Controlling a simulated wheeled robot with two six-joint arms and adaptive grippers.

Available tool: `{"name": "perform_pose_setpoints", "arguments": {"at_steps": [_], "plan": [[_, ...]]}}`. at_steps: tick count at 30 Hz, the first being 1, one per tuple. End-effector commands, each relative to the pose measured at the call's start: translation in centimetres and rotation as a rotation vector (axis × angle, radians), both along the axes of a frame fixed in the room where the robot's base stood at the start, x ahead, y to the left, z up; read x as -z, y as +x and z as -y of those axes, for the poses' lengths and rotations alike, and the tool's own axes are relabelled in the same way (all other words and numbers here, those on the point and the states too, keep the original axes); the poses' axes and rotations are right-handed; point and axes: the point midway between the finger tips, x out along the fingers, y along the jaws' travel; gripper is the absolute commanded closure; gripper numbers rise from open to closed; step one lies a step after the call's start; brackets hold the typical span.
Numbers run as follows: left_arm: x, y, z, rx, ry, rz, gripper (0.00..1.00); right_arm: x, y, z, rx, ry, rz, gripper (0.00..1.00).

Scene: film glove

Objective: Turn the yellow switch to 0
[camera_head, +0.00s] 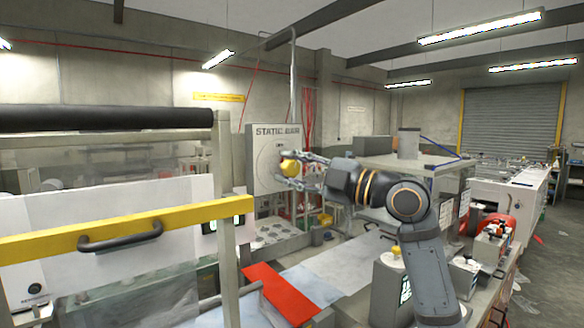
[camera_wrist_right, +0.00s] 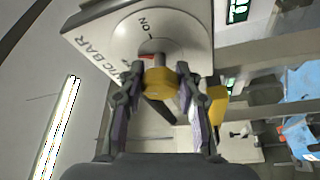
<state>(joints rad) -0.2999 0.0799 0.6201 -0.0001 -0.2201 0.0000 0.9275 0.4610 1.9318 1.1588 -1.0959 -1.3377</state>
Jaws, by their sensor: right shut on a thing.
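The yellow switch (camera_head: 289,165) is a round knob on the front of a pale panel box (camera_head: 262,143) marked "STATIC" at its top. My right gripper (camera_head: 300,169) reaches it from the right and its fingers are shut around the knob. In the right wrist view the yellow switch (camera_wrist_right: 160,84) sits between the two fingers of my right gripper (camera_wrist_right: 159,74). A pale dial with "ON" and a small red mark lies behind it. I cannot read a 0 on the dial. My left gripper is not in view.
A frame with a yellow bar (camera_head: 120,230) and black handle fills the left foreground. A red panel (camera_head: 278,292) lies low in the middle. A bench with a grey top (camera_head: 400,162) stands right behind my right arm. Open floor (camera_head: 555,250) shows at far right.

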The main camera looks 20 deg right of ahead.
Motion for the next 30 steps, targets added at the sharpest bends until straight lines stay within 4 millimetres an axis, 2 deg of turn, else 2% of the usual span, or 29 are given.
{"name": "perform_pose_setpoints", "arguments": {"at_steps": [6,15,30], "plan": [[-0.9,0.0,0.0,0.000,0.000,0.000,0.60,-0.2,0.0,0.0,0.001,-0.158,0.057,0.98],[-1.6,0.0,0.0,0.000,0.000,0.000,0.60,-0.1,0.0,0.0,0.000,-0.298,0.106,0.98],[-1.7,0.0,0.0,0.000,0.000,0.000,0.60,0.0,0.0,0.0,0.000,-0.349,0.125,0.98]]}}
